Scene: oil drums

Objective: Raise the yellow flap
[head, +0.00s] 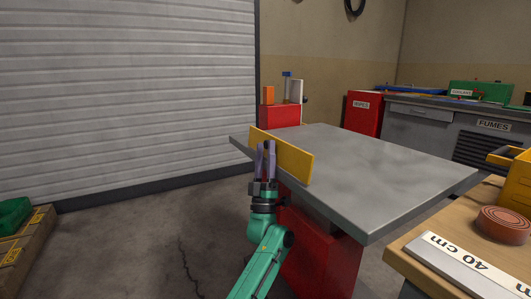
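The yellow flap (296,162) is a long flat panel along the near left edge of the grey metal table (375,165). Its face is turned toward me, and its upper edge shows above the line of the tabletop. My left gripper (265,146) points up in front of the flap's left half, and its purple-grey fingers cover part of the panel. A narrow gap seems to show between the fingers, but whether they touch or hold the flap is unclear. My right gripper is out of view.
A red cabinet (318,250) stands under the table. A wooden bench (410,262) with a ruler (462,264) and a brownish-red roll (503,222) is at the lower right. A shutter door (125,95) fills the left.

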